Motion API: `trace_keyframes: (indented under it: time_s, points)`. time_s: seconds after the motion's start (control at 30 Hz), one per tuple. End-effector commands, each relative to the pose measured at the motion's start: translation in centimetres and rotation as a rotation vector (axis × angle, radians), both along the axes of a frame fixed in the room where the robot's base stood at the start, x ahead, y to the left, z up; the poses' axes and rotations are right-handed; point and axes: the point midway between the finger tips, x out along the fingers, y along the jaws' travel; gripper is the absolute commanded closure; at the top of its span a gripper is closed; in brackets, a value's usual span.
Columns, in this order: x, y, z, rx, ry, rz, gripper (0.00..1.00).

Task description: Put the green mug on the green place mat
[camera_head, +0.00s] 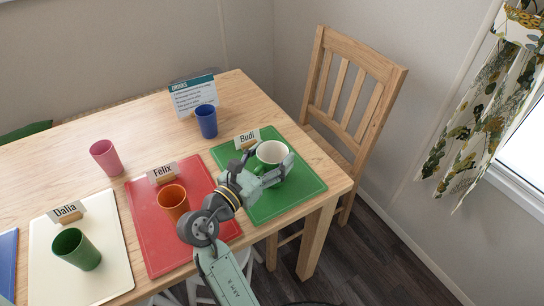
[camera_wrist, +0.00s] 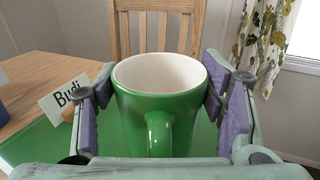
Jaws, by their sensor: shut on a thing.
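The green mug (camera_head: 270,157) with a white inside is over the green place mat (camera_head: 295,198) at the table's right end, by the "Budi" name card. My gripper (camera_head: 268,172) is shut around the mug, one finger on each side. In the wrist view the mug (camera_wrist: 160,105) is upright, its handle toward the camera, between the purple finger pads. The mat (camera_wrist: 35,145) shows behind and below it. The mug's base is hidden, so I cannot tell whether it touches the mat.
The "Budi" card (camera_head: 247,137) stands at the mat's back edge. A blue cup (camera_head: 206,120) and a drinks sign (camera_head: 193,95) are behind. Left are the red mat (camera_head: 150,240) with an orange cup (camera_head: 173,200), and a pink cup (camera_head: 106,157). A chair (camera_head: 350,90) stands at the right end.

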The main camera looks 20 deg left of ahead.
Motion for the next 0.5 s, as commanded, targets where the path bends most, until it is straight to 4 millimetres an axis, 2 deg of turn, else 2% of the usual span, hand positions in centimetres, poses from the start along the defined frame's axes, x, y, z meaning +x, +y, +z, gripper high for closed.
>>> trace_keyframes:
  time_s: [0.17, 0.2, 0.5]
  points:
    - [0.03, -0.02, -0.14, 0.0, -0.001, 0.0, 0.75]
    - [0.02, 0.0, -0.18, 0.0, 0.0, 0.0, 0.33]
    - [0.02, 0.01, -0.17, 0.0, 0.0, 0.0, 0.16]
